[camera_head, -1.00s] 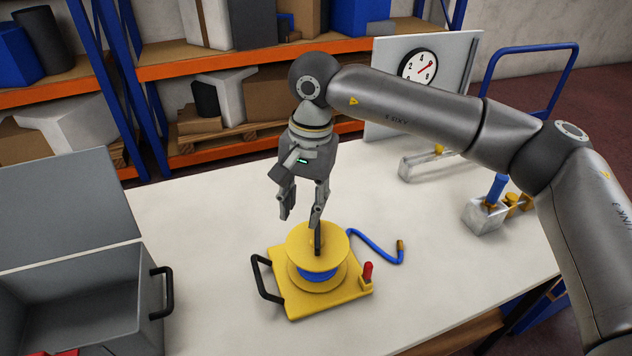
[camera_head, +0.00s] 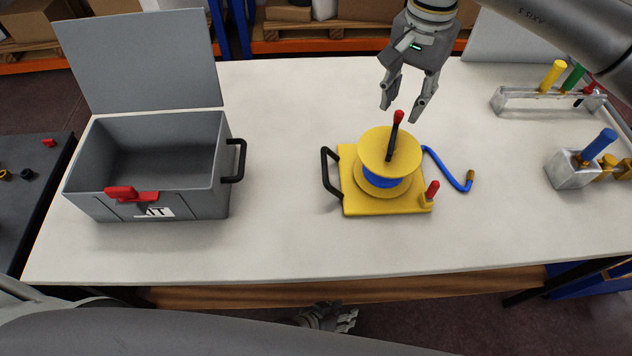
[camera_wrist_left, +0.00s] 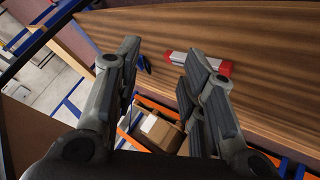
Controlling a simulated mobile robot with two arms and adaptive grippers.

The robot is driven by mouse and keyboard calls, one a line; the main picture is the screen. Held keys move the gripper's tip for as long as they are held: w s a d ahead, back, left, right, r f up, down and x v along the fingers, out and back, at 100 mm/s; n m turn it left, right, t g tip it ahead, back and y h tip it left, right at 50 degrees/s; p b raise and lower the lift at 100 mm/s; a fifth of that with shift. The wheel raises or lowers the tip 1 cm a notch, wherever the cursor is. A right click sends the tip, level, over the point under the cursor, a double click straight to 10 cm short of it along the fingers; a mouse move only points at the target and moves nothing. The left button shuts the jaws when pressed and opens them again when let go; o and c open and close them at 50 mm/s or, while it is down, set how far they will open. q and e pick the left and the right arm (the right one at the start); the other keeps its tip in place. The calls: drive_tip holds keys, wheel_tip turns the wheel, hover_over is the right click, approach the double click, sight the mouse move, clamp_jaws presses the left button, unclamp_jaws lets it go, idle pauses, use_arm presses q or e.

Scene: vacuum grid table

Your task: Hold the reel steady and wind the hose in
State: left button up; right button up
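The yellow reel (camera_head: 388,149) stands on a yellow base plate with a black side handle. Blue hose is wound on its drum, and a blue hose tail (camera_head: 447,168) with a brass end lies on the table to the right. A black crank with a red knob (camera_head: 399,116) sticks up from the reel. My right gripper (camera_head: 401,111) is open above the reel, its fingertips either side of the knob in the picture; contact cannot be told. My left gripper (camera_head: 333,316) is below the table's front edge, away from the reel. The left wrist view shows it open and empty (camera_wrist_left: 160,62).
An open grey toolbox (camera_head: 205,195) with a raised lid and red latch stands at the left. A metal rack (camera_head: 520,101) with coloured handles and a metal block (camera_head: 572,172) stand at the right. The table between toolbox and reel is clear.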

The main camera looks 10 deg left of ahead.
use_arm(q)
drive_tip(key=w+d+r+t+h, duration=0.1)
drive_tip(key=d+r+h, duration=0.3)
drive_tip(key=d+r, duration=0.7)
drive_tip(key=d+r+h, duration=0.4)
drive_tip(key=d+r, duration=0.3)
drive_tip(key=r, duration=0.7)
drive_tip(key=a+r+n+t+h, duration=0.1)
drive_tip(key=a+r+n+t, duration=0.15)
drive_tip(key=r, duration=0.85)
drive_tip(key=a+r+n+t+h, duration=0.1)
drive_tip(key=a+r+n, duration=0.15)
drive_tip(key=r, duration=0.85)
drive_tip(key=n+t+y, duration=0.5)
drive_tip(key=y, duration=1.1)
approach(323, 159)
drive_tip(key=d+r, duration=0.1)
drive_tip(key=shift+w+a+f+g+y, duration=0.15)
drive_tip(key=shift+w+f+g+y, duration=0.1)
drive_tip(key=shift+w+f+y, duration=0.3)
drive_tip(key=shift+w, duration=0.45)
drive_tip(key=x, duration=1)
